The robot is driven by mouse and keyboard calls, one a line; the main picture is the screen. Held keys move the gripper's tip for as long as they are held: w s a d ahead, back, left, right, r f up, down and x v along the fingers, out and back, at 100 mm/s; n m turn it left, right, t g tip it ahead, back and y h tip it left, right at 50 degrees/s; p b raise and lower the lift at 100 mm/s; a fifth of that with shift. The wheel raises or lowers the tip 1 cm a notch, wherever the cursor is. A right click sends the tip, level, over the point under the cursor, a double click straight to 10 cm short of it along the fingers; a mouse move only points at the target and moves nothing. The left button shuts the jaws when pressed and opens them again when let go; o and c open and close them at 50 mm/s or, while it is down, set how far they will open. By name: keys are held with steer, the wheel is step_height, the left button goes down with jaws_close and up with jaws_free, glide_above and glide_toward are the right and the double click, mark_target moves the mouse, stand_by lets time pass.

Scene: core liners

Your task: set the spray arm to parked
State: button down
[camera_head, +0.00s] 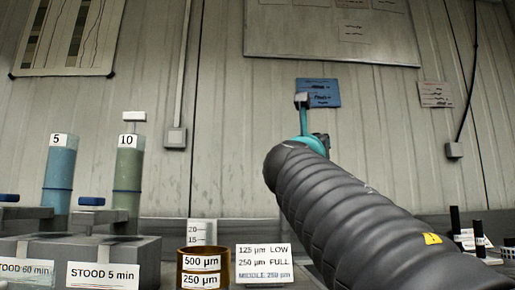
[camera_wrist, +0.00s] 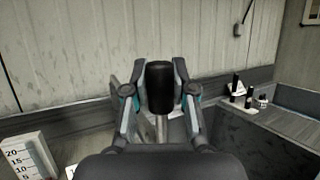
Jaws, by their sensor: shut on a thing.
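In the wrist view my gripper (camera_wrist: 160,92) has its two fingers closed on either side of an upright black cylinder (camera_wrist: 159,78). A pale metal stem (camera_wrist: 162,128) runs down below this cylinder. It looks like the grip of the spray arm, but the rest of that arm is hidden and I cannot tell its setting.
In the head view, labelled blue (camera_head: 60,175) and green (camera_head: 127,175) cylinders stand at the left. A brown sieve stack (camera_head: 203,268) and a white label card (camera_head: 263,264) sit in front. Small black bottles (camera_wrist: 249,98) stand on the right counter (camera_wrist: 285,120) in the wrist view.

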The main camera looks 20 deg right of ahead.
steer(key=shift+d, duration=0.2)
steer(key=c, duration=0.9)
jaws_free()
steer(key=v, duration=1.2)
